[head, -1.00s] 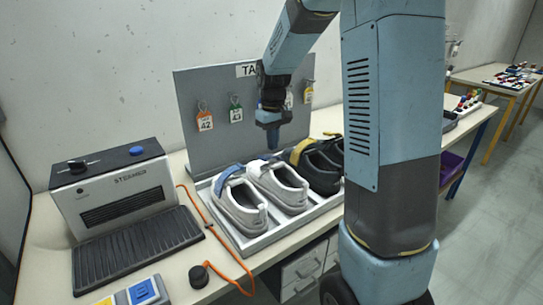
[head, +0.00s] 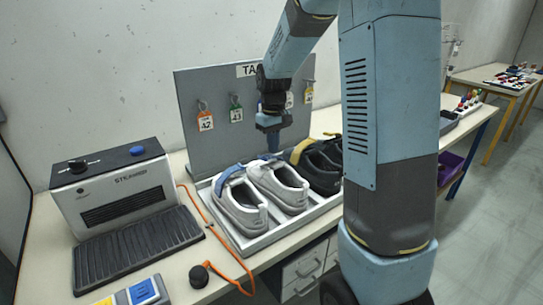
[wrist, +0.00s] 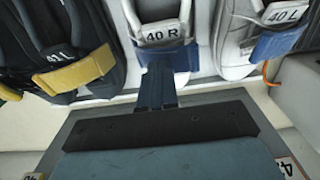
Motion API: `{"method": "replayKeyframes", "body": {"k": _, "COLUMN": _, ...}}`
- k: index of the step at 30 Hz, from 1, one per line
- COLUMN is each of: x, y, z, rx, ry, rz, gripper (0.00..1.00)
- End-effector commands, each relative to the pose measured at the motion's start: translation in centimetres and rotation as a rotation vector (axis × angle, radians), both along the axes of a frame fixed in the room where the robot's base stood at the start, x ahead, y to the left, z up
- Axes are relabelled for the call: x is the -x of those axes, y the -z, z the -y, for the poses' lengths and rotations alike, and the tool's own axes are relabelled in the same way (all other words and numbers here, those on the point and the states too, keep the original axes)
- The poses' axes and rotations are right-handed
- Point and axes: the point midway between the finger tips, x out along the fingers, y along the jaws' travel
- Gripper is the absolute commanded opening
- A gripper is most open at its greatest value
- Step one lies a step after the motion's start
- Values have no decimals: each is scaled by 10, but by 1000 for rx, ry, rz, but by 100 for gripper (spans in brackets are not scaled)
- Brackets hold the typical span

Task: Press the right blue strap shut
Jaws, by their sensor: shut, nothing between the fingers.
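The light grey shoe marked 40 R (head: 283,186) stands in the tray, second from the left in the head view. Its blue strap (wrist: 183,58) lies across the shoe just below the label in the wrist view. My gripper (wrist: 155,72) is shut and empty, its fingertips overlapping this strap in the wrist view. In the head view my gripper (head: 273,149) points down at the far end of this shoe. I cannot tell whether the tips touch the strap or whether the strap is fully flat. The left shoe, 40 L, has its own blue strap (head: 229,177).
Dark shoes with a yellow strap (wrist: 77,74) stand on the other side of 40 R. The tray (head: 262,240) has a raised rim. A grey tag board (head: 222,150) rises close behind. A steamer (head: 115,195) and an orange cord (head: 222,243) are at the left.

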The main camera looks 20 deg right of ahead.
Motion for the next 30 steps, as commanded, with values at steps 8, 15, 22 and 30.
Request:
{"method": "replayKeyframes", "body": {"k": 8, "x": 0, "y": 9, "z": 0, "rx": 0, "ry": 0, "rz": -2, "gripper": 0}}
{"method": "replayKeyframes", "body": {"k": 15, "x": 0, "y": 17, "z": 0, "rx": 0, "ry": 0, "rz": 0, "gripper": 0}}
{"method": "replayKeyframes", "body": {"k": 22, "x": 0, "y": 20, "z": 0, "rx": 0, "ry": 0, "rz": 0, "gripper": 0}}
{"method": "replayKeyframes", "body": {"k": 30, "x": 0, "y": 16, "z": 0, "rx": 1, "ry": 0, "rz": 1, "gripper": 0}}
